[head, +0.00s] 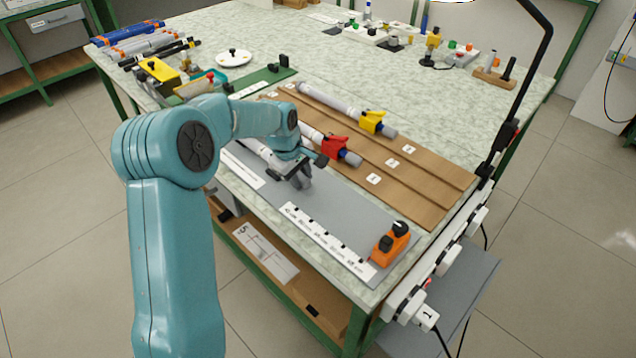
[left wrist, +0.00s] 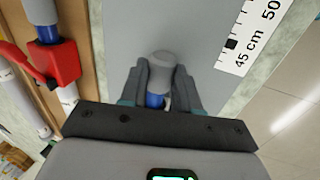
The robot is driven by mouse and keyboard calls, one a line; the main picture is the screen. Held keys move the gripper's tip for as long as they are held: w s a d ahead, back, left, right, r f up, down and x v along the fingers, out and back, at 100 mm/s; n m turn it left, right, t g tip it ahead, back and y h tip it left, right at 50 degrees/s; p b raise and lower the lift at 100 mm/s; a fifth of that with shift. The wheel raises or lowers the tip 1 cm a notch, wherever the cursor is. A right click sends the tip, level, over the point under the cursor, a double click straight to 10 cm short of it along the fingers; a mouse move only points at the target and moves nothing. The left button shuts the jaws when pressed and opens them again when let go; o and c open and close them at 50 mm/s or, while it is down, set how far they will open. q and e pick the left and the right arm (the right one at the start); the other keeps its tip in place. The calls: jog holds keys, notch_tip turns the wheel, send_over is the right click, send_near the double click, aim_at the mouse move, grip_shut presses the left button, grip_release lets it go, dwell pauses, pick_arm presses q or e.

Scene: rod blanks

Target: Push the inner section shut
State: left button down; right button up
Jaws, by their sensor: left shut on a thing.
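A white telescopic rod (head: 257,151) lies on the grey mat (head: 345,207) near the table's front edge. My left gripper (head: 301,180) is at the rod's right end. In the left wrist view its two fingers (left wrist: 161,84) are shut on the rod's end, one on each side. That end shows a rounded grey tip (left wrist: 161,61) and a blue band (left wrist: 154,101). My arm and gripper hide part of the rod, so I cannot tell how far the inner section sticks out. My right gripper is not in view.
Behind lie a rod with a red clamp (head: 335,144) and one with a yellow clamp (head: 372,121) on a grooved wooden board (head: 425,187). A marked length strip (head: 325,240) runs along the front edge. An orange block (head: 391,243) stands at the mat's right end.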

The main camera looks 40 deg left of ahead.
pick_arm(q)
jog(key=shift+a, duration=0.3)
jog(key=c, duration=0.8)
grip_release()
jog(key=p+v, duration=0.1)
jog(key=v, duration=1.5)
jog(key=shift+p, duration=0.3)
jog(key=shift+r, duration=0.15)
